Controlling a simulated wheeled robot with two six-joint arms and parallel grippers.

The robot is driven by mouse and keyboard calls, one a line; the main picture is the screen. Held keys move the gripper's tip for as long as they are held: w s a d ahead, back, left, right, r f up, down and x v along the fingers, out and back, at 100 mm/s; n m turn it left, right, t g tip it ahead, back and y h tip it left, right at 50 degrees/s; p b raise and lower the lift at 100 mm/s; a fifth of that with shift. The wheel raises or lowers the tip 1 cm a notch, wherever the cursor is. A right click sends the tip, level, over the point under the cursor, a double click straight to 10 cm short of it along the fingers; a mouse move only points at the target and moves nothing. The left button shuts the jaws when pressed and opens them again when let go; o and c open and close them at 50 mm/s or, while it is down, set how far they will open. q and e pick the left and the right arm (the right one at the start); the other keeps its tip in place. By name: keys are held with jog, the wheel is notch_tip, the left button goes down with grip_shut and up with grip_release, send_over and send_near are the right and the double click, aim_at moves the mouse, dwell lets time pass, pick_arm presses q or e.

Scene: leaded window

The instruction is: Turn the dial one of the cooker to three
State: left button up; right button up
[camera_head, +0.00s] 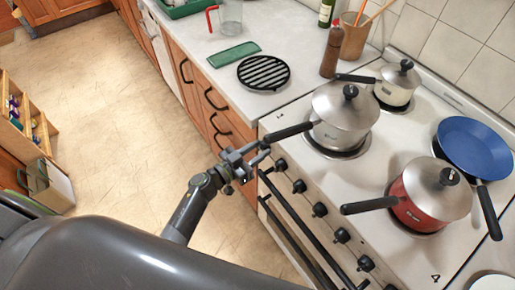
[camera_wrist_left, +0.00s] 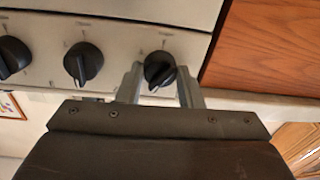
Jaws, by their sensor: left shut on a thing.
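The cooker (camera_head: 330,190) is white, with a row of black dials along its front. Dial one (camera_wrist_left: 160,68) is the end dial beside the wooden cupboard. In the left wrist view it stands between the two fingers of my left gripper (camera_wrist_left: 161,87), which is shut on it. In the head view my left gripper (camera_head: 265,152) is at the left end of the dial row and hides that dial. The dial's pointer is tilted in the wrist view, but the marks around it are too small to read. My right gripper is not in view.
The neighbouring dial (camera_wrist_left: 83,62) is close by. A pot (camera_head: 342,118) has its handle sticking out over the front edge, just above my left gripper. A red pot (camera_head: 430,190) and blue pan (camera_head: 474,148) also stand on the cooker. Open floor (camera_head: 110,110) lies left.

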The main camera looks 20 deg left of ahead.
pick_arm(q)
jog(key=m, duration=0.7)
jog(key=shift+f+m+h, duration=0.1)
jog(key=shift+m+h, duration=0.3)
jog(key=m+b, duration=0.1)
jog(key=m, duration=0.3)
jog(key=m+b, duration=0.1)
jog(key=m, duration=0.3)
jog(key=shift+a+f+m+g+h+b, duration=0.1)
jog(key=shift+m+g+h+b, duration=0.2)
jog(key=shift+m+h, duration=0.1)
jog(key=m+b, duration=0.1)
jog(key=m, duration=0.3)
jog(key=shift+g, duration=0.3)
jog(key=m+b, duration=0.1)
jog(key=m, duration=0.2)
jog(key=shift+m+h+b, duration=0.3)
jog(key=shift+m, duration=0.1)
jog(key=m+b, duration=0.1)
jog(key=m, duration=0.3)
jog(key=shift+b, duration=0.4)
jog(key=shift+m+g+b, duration=0.3)
jog(key=shift+m+b, duration=0.2)
jog(key=shift+m, duration=1.3)
